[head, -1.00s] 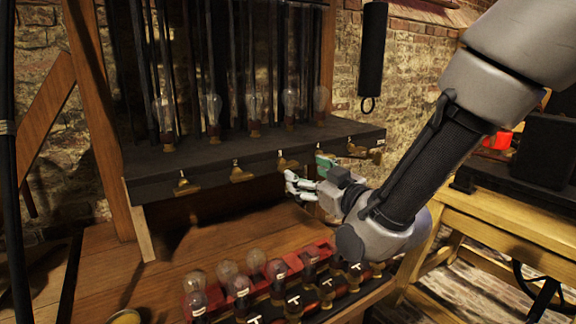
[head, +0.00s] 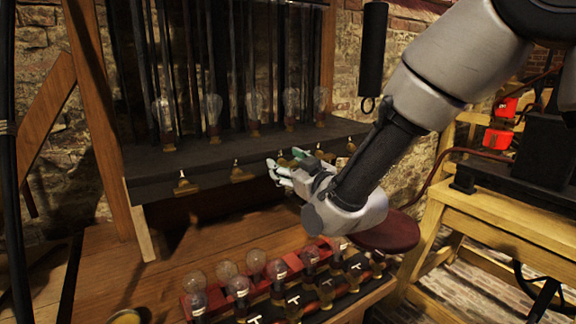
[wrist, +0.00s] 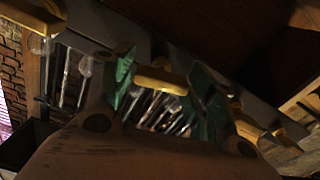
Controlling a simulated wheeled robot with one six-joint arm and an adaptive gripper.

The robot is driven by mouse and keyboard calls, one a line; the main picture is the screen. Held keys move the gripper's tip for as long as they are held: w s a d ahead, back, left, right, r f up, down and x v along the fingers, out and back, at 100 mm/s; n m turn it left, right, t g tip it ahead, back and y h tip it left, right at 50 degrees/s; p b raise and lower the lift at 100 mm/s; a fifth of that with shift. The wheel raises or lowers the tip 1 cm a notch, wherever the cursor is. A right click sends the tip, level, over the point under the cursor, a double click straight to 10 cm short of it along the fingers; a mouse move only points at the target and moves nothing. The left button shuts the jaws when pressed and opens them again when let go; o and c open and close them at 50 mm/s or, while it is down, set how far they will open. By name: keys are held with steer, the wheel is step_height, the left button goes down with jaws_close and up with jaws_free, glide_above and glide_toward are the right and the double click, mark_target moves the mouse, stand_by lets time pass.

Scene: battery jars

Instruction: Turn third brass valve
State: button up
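Several brass valves line the front edge of the dark shelf (head: 150,180) in the head view. The first valve (head: 184,184) and second valve (head: 240,173) from the left are clear of my arm. My gripper (head: 287,166) is at the third valve, which it mostly hides there. In the wrist view a brass valve handle (wrist: 160,80) spans the gap between the green finger pads of my gripper (wrist: 163,88). The fingers are well apart; I cannot tell whether the pads touch the handle. Other brass valves show to either side in the wrist view.
Glass bulbs (head: 213,108) stand on the shelf above the valves. Below, a red rack (head: 190,308) with several bulbs sits on the wooden bench (head: 120,265). A dark red round seat (head: 388,235) and a yellow wooden table (head: 490,205) are at the right.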

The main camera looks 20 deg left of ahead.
steer(key=c, duration=0.5)
steer(key=shift+m, duration=1.3)
steer(key=shift+c, duration=0.2)
steer(key=o, duration=1)
steer(key=shift+d, duration=0.15)
steer(key=v, duration=1.1)
steer(key=shift+s+d, duration=0.25)
steer(key=shift+d, duration=0.1)
